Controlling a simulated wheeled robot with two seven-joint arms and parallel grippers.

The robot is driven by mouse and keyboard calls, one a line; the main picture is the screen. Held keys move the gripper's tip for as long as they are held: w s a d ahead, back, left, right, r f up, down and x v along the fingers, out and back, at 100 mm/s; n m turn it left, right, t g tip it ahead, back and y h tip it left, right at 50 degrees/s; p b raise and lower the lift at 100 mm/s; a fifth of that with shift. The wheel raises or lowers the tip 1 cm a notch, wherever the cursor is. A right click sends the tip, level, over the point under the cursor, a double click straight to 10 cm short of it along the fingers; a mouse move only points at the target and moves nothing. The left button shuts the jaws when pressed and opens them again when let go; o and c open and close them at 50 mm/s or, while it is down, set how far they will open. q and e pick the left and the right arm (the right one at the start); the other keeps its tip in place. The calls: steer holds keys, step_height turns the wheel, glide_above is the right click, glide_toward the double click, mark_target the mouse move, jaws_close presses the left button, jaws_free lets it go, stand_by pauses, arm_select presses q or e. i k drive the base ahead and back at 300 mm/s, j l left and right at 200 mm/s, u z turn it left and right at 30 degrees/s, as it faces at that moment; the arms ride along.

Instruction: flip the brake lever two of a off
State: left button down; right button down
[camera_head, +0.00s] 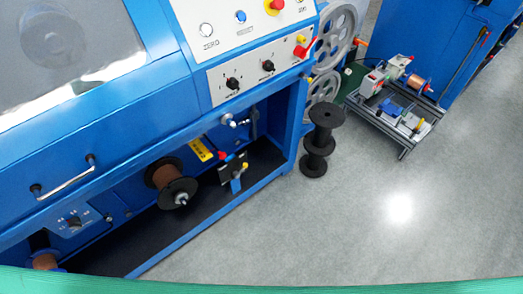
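I cannot tell for sure which part is brake lever two of a. In the blue machine's lower bay, a small bracket (236,184) carries a red-tipped part (225,156) and a yellow-tipped part (243,167). A pale-knobbed part (228,120) projects under the panel. Their on or off settings are too small to read. Neither gripper is in view.
A copper wire spool (170,182) sits in the bay, left of the bracket. Stacked black reels (322,138) stand on the floor at the machine's right corner. Grey pulleys (335,38) and a low framed unit (396,108) lie beyond. The grey floor at right (400,235) is clear.

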mark_target(236, 175)
steer(key=i+l+u, duration=0.1)
steer(key=l, duration=0.25)
steer(key=i+l, duration=0.3)
steer(key=i+l+u, duration=0.15)
steer(key=l, duration=0.3)
steer(key=i, duration=0.05)
